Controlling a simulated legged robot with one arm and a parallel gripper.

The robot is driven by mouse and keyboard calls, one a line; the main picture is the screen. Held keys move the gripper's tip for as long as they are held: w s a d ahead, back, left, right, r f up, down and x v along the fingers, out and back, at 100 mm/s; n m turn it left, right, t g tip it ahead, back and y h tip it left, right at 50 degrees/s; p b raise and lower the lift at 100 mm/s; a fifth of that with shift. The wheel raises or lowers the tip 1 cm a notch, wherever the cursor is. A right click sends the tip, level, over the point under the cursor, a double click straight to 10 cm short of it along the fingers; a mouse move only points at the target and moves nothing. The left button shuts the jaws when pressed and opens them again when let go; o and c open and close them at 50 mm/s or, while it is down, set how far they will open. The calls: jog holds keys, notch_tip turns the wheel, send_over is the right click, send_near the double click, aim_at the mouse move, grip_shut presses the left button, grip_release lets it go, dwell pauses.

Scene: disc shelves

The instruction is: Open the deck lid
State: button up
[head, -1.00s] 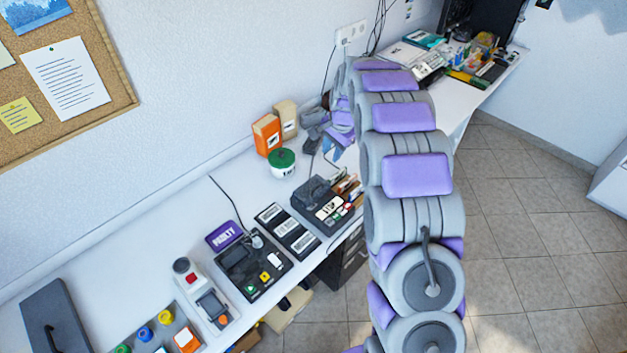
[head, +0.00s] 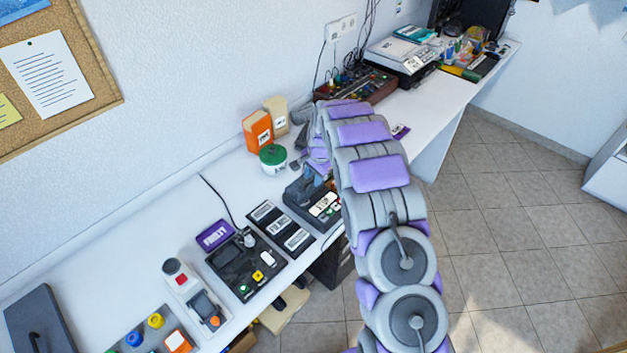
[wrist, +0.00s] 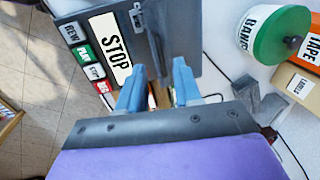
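The deck (head: 300,197) is a dark box with labelled buttons on the white bench, partly hidden by my arm in the head view. In the wrist view, its button face (wrist: 86,52) with a large STOP label lies at the upper left. A dark grey panel (wrist: 182,35) beside the buttons appears to be the deck lid; I cannot tell how far it is raised. My gripper (wrist: 160,88) has its two blue fingers apart, pointing at the deck around the panel's near edge. Nothing clear shows between them, and contact cannot be told.
A green-lidded tub (head: 273,158) and an orange box (head: 257,132) stand behind the deck. A rack of labelled dark cases (head: 281,228) and a button console (head: 245,266) lie to its left. A brown-sided device (head: 362,84) stands farther right. Floor is clear at right.

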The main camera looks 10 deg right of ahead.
jog(key=shift+w+a+f, duration=0.1)
jog(key=shift+a+f, duration=0.25)
jog(key=shift+f, duration=0.1)
jog(key=shift+a, duration=0.35)
jog(key=shift+d, duration=0.6)
jog(key=c, duration=0.5)
jog(key=shift+f, duration=0.1)
grip_shut()
jog(key=shift+a, duration=0.25)
jog(key=shift+a+f, duration=0.1)
